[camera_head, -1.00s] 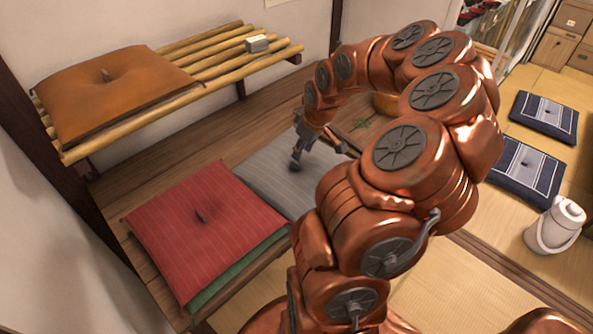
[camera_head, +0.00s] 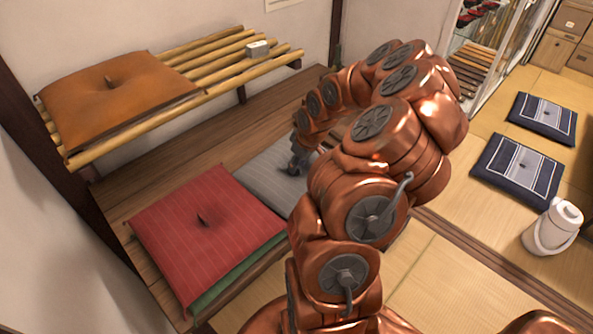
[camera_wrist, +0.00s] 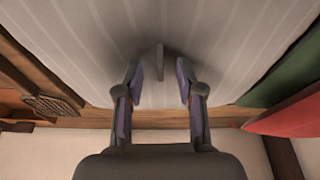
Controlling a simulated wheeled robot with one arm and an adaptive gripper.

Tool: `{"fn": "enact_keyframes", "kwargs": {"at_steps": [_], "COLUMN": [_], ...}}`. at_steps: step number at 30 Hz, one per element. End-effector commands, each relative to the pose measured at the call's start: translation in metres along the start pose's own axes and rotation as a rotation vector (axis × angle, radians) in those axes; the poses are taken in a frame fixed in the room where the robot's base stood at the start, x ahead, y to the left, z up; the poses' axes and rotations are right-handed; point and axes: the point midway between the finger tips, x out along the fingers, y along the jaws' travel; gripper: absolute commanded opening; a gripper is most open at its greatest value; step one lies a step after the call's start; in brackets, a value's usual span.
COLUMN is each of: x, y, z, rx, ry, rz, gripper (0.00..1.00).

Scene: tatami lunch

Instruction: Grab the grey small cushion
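The grey cushion (camera_head: 262,180) lies flat on the wooden bench, just behind and right of the red cushion; my arm hides part of it. In the wrist view the grey cushion (camera_wrist: 215,35) fills the upper middle, with pale stripes and a small upright tuft (camera_wrist: 159,62) at its centre. My gripper (camera_wrist: 160,85) is open, with one finger on each side of the tuft and a clear gap to it. Both fingertips are at or very close to the cushion's surface; I cannot tell if they touch. In the head view my gripper (camera_head: 293,168) is over the grey cushion, partly hidden.
The red cushion (camera_head: 190,225) lies on a green cushion (camera_head: 235,270) close beside the grey one. A bamboo shelf (camera_head: 215,65) with an orange cushion (camera_head: 120,92) and a small light box (camera_head: 256,48) is above the bench. Blue cushions (camera_head: 515,170) and a white pot (camera_head: 552,228) are on the tatami.

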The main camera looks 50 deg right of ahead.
Motion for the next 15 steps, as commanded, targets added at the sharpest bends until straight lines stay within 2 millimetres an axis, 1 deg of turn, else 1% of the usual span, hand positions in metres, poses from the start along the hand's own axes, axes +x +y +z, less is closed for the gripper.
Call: {"fn": "enact_keyframes", "kwargs": {"at_steps": [4, 11, 12, 15], "x": [0.0108, 0.0125, 0.0125, 0.0123], "y": [-0.0009, -0.0006, -0.0006, -0.0006], "z": [0.0014, 0.001, 0.001, 0.0009], "rx": [0.0, 0.0, 0.0, 0.0], "ry": [-0.004, -0.002, -0.002, -0.001], "rz": [-0.003, -0.002, -0.002, -0.002], "gripper": [0.38, 0.38, 0.36, 0.26]}}
